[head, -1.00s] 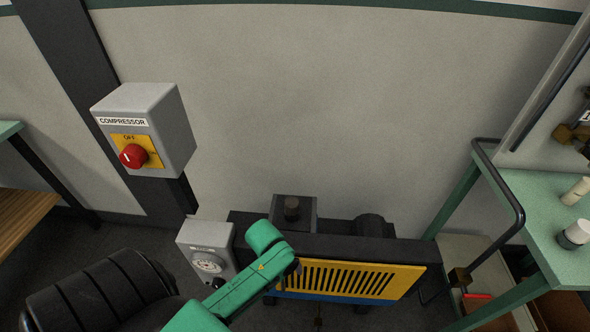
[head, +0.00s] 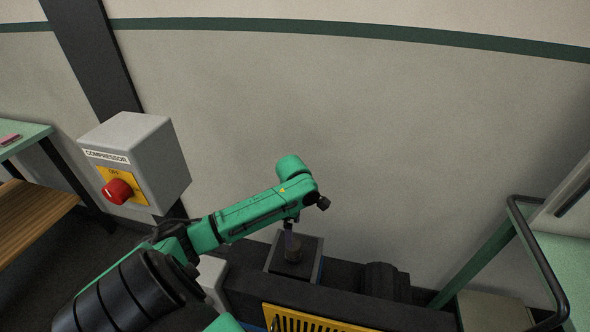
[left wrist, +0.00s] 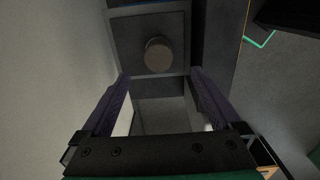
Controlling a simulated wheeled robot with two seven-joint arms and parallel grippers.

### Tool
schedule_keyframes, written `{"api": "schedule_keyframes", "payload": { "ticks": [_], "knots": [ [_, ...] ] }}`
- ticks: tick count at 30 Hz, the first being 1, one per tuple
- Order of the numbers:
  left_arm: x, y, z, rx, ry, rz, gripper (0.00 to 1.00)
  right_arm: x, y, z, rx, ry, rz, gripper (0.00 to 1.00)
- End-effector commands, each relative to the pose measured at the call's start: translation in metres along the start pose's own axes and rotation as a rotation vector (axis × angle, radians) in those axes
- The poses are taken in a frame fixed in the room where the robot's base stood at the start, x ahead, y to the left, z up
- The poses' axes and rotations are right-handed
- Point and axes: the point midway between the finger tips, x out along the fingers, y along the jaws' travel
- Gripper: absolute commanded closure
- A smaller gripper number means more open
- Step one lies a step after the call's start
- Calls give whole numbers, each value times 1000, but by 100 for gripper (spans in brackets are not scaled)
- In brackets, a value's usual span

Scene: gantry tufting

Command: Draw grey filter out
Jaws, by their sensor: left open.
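A dark grey square box (head: 310,268) with a round knob (head: 293,252) on top sits on the dark machine by the wall. The knob (left wrist: 158,54) shows brownish in the left wrist view, in the middle of the square top (left wrist: 125,35). I see no separately marked grey filter; I cannot tell whether this box or knob is it. My left gripper (head: 291,232) is above the box in the head view, pointing down. In the left wrist view the left gripper (left wrist: 158,75) is open and empty, its purple fingers spread wider than the knob. My right gripper is out of view.
A grey compressor switch box (head: 140,150) with a red knob (head: 117,191) hangs at left. The yellow slotted grille (head: 300,320) fronts the machine. A green bench (head: 560,260) with a dark rail (head: 535,250) stands right. The wall (head: 400,130) is close behind.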

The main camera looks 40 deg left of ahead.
Motion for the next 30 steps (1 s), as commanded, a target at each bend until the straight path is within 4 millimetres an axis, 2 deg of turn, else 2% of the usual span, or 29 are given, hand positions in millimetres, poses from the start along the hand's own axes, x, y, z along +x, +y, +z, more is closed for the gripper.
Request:
{"api": "schedule_keyframes", "payload": {
  "ticks": [3,6,12,16,22,23,27,30],
  "knots": [
    [31,0,0,1,1,-2,2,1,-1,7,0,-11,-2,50],
    [56,0,0,0,0,-1,2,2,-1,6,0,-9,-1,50],
    [92,0,1,3,-1,1,2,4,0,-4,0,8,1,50],
    [99,0,0,3,-1,4,2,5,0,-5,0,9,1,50],
    [99,0,0,4,-1,3,2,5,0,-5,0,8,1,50],
    [99,0,0,4,-1,3,10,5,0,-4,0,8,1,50],
    [99,0,0,4,-1,3,63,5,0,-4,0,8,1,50],
    [99,0,0,4,-1,3,96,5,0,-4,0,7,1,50]
  ]
}}
